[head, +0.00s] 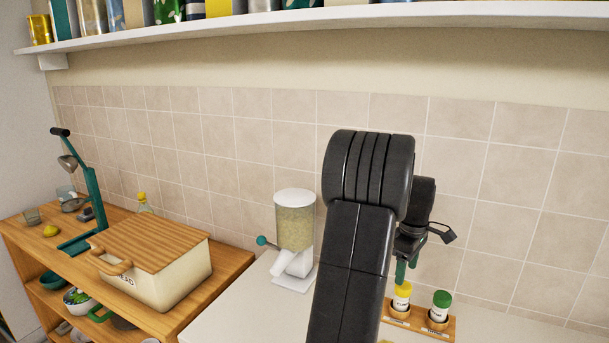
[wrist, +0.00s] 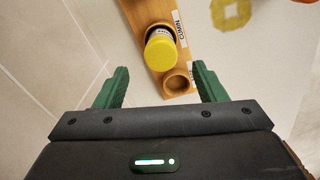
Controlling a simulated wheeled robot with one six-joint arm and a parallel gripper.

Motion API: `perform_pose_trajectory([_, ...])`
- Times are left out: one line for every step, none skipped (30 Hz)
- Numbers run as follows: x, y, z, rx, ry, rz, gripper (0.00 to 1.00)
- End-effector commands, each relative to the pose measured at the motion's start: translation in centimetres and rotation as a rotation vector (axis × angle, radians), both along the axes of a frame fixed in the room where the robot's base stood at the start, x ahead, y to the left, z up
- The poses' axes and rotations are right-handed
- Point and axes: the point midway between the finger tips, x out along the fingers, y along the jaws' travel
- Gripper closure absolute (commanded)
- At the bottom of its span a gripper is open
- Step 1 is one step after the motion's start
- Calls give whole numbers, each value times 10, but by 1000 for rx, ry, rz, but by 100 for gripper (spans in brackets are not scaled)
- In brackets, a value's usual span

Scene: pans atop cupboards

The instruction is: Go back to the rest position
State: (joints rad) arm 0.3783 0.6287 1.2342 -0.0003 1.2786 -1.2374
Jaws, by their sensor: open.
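My gripper (wrist: 159,88) is open and empty in the wrist view, its two green fingers spread apart. It is over a wooden spice rack (wrist: 143,12), with an empty round hole between the fingers. A yellow-capped jar (wrist: 163,49) stands in the rack just ahead of the fingertips. In the head view my black arm reaches up and bends down towards the rack (head: 454,328) at the right. One green finger (head: 401,270) shows right above the yellow-capped jar (head: 402,296); the other is hidden. A green-capped jar (head: 440,306) stands in the rack to its right.
A cereal dispenser (head: 295,222) stands on the white counter (head: 233,308) left of my arm. A bread box (head: 157,262) sits on the wooden cupboard (head: 225,270) further left. A tiled wall (head: 240,130) closes the back, and a shelf (head: 300,22) runs above.

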Motion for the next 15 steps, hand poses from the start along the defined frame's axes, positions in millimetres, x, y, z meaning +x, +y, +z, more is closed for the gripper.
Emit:
perform_pose_trajectory([-1,0,-11,2,5,0,36])
perform_pose_trajectory([-1,0,-17,2,4,0,36])
perform_pose_trajectory([-1,0,-25,2,4,0,36])
perform_pose_trajectory([-1,0,-31,2,5,0,36])
perform_pose_trajectory([-1,0,-37,1,4,0,36])
perform_pose_trajectory([-1,0,-45,2,4,0,36])
perform_pose_trajectory([-1,0,-51,2,4,0,36])
perform_pose_trajectory([-1,0,-57,2,5,0,36])
perform_pose_trajectory([-1,0,-65,2,4,0,36])
perform_pose_trajectory([-1,0,-71,2,4,0,36])
perform_pose_trajectory([-1,0,-77,2,4,0,36])
perform_pose_trajectory([-1,0,-85,1,4,0,36])
perform_pose_trajectory([-1,1,-91,2,4,0,36])
perform_pose_trajectory([0,0,-80,-1,-2,0,36])
perform_pose_trajectory([0,0,-70,-2,-4,0,36])
